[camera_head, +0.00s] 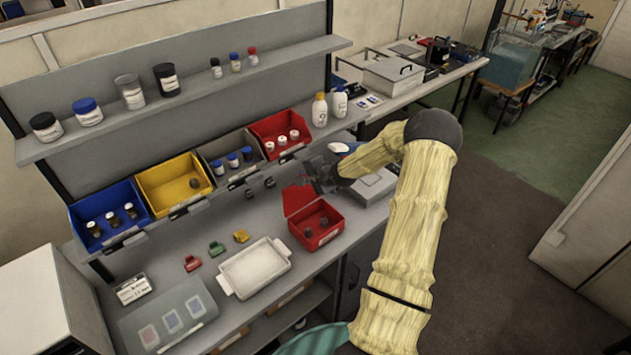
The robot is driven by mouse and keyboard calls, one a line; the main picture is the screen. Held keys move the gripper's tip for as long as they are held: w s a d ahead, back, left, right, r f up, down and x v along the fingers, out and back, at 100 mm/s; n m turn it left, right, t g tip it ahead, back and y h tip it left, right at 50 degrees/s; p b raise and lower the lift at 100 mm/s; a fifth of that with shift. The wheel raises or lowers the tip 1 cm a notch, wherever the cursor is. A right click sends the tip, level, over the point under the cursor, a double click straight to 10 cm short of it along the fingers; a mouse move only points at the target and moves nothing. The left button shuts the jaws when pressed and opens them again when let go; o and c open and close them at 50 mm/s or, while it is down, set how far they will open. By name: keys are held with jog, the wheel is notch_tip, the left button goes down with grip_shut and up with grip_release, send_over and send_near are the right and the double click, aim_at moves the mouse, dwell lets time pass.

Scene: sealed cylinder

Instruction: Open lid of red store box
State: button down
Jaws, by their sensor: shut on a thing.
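The red store box (328,236) stands on the workbench, right of the white tray. Its red lid (297,199) is raised at the back edge, and a few small dark round items (323,222) show inside. My gripper (312,181) is at the upper edge of the lid, behind the box. It appears shut on the lid edge; the fingertips are small, dark and partly hidden. My arm comes in from the right.
A white tray (232,283) and small coloured pieces (216,248) lie left of the box. Open bins, including a red one (262,133), line the back under a shelf (180,107). A grey device (374,185) stands close right of my gripper.

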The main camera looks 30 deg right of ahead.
jog(key=shift+w+r, duration=0.15)
jog(key=shift+w, duration=0.2)
jog(key=c, duration=1.6)
grip_release()
jog(key=b+v, duration=0.3)
jog(key=v, duration=1.4)
jog(key=shift+s, duration=0.15)
jog(key=shift+c, duration=0.4)
